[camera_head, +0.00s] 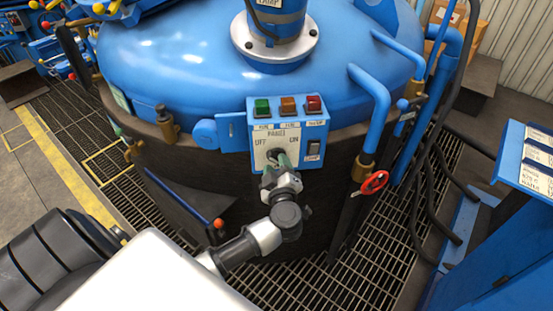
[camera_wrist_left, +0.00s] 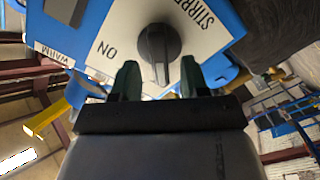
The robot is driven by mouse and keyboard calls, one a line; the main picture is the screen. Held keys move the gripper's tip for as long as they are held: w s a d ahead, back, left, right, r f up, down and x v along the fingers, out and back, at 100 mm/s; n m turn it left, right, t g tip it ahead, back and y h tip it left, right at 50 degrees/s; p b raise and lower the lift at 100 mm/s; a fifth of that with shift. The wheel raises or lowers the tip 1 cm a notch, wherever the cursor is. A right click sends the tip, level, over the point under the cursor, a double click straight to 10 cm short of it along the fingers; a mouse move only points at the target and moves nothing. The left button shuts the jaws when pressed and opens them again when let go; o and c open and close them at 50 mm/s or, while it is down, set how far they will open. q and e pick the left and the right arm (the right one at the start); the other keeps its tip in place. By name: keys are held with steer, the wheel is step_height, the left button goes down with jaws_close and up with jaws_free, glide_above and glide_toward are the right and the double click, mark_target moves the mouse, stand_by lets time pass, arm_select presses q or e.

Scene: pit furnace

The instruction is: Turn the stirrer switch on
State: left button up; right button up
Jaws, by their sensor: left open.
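The stirrer switch is a dark round knob (camera_wrist_left: 158,48) with a raised bar, on a white plate (camera_head: 273,133) marked OFF on the left and ON on the right. In the left wrist view the plate's lettering begins "STIRRE", and the bar points down the picture, toward my gripper. My left gripper (camera_head: 276,161) is open in front of the plate, with one greenish fingertip on each side of the bar. In the head view the fingers largely hide the knob. I cannot tell whether they touch it. My right gripper is not in view.
The blue domed lid (camera_head: 180,60) rises behind.

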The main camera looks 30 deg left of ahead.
arm_select(q)
steer(key=shift+x, duration=1.45)
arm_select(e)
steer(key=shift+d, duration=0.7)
arm_select(q)
steer(key=shift+c, duration=0.4)
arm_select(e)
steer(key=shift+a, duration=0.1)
